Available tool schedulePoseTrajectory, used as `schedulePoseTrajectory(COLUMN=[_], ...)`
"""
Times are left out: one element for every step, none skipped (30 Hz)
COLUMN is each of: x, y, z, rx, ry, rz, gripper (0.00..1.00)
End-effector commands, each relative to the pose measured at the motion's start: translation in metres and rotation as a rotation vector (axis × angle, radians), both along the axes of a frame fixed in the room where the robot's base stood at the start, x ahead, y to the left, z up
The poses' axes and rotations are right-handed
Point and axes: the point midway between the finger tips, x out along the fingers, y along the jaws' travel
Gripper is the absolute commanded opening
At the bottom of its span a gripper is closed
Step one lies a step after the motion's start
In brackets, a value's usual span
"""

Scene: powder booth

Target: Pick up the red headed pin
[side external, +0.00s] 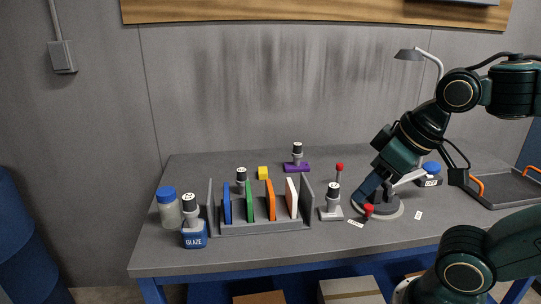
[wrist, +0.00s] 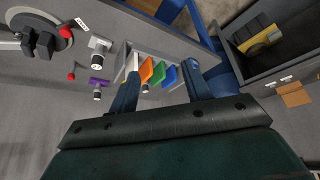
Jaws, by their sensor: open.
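Two red-headed pins show. One pin (side external: 339,168) stands at the back of the table, and its red head also shows in the wrist view (wrist: 71,76). The other pin (side external: 368,211) is at the front edge of the round grey base (side external: 391,211); its head shows in the wrist view (wrist: 65,32). My gripper (side external: 363,195) appears in front of the base in the side view, its height hard to judge. In the wrist view its two blue fingers (wrist: 159,72) are apart with nothing held; both pins lie left of them.
A grey rack (side external: 262,230) holds blue, green, orange and white plates. Knob-topped stamps stand near it, one on a purple base (side external: 297,167). A blue glaze bottle (side external: 194,235) and a blue-lidded jar (side external: 168,210) are left. A tray (side external: 500,193) is right.

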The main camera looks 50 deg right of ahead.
Motion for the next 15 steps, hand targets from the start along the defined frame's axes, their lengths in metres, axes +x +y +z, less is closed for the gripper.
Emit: schedulePoseTrajectory(x=[0.0, 0.001, 0.002, 0.003, 0.004, 0.006, 0.009, 0.011, 0.015, 0.019, 0.023, 0.029, 0.034, 0.04, 0.047], y=[0.0, 0.0, -0.001, -0.001, -0.002, -0.003, -0.004, -0.005, -0.007, -0.009, -0.011, -0.015, -0.018, -0.021, -0.026], z=[0.0, 0.0, 0.001, 0.001, 0.002, 0.002, 0.003, 0.004, 0.005, 0.006, 0.007, 0.008, 0.009, 0.01, 0.011], rx=[0.0, 0.0, -0.001, -0.001, -0.002, -0.002, -0.004, -0.004, -0.006, -0.007, -0.008, -0.01, -0.011, -0.013, -0.015], ry=[0.0, 0.0, 0.001, 0.001, 0.002, 0.004, 0.005, 0.007, 0.009, 0.011, 0.012, 0.016, 0.019, 0.021, 0.025], rz=[0.0, -0.001, -0.003, -0.004, -0.005, -0.009, -0.012, -0.016, -0.023, -0.027, -0.034, -0.041, -0.048, -0.054, -0.063], gripper=[0.48, 0.48, 0.48, 0.48, 0.48, 0.48, 0.48, 0.48, 0.48, 0.48, 0.48, 0.48, 0.48, 0.48, 0.48])
